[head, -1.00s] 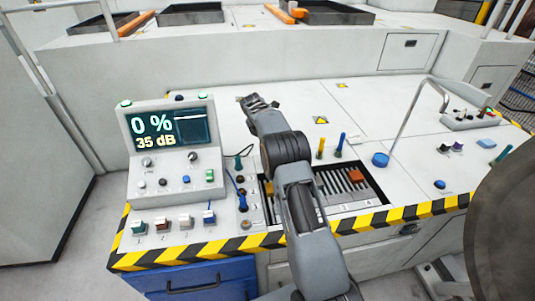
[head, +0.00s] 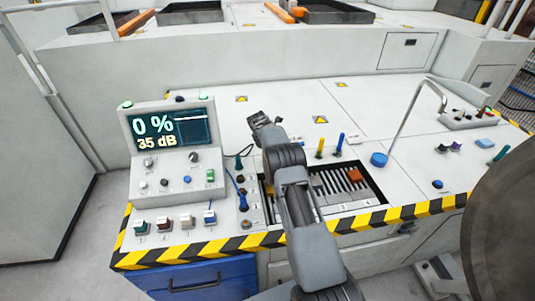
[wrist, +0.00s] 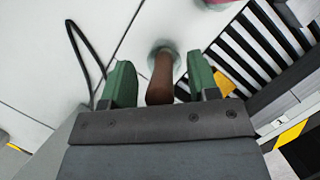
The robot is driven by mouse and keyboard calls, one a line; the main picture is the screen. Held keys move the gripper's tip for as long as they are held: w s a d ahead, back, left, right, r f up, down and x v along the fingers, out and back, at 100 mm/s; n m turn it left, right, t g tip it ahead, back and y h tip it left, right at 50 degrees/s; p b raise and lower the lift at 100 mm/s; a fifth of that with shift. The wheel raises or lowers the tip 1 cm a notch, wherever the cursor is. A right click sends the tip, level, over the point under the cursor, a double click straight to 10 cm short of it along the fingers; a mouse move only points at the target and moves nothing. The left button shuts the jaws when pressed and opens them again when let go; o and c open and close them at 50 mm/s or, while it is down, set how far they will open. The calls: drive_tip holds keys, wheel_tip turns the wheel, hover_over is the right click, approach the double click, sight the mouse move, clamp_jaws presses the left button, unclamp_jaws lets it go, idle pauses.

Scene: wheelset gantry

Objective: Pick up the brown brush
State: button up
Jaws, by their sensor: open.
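The brown brush (wrist: 160,78) shows in the wrist view as a rounded brown handle, with a pale, blurry round end against the white panel. My gripper (wrist: 161,65) is open, with one green finger on each side of the handle. Whether either finger touches it I cannot tell. In the head view my gripper (head: 260,120) is over the white desk, right of the display console. I cannot make out the brown brush in the head view; my arm covers part of the desk there.
The back of the desk is mostly clear.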

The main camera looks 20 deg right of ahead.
drive_tip(key=shift+c, duration=0.4)
clamp_jaws()
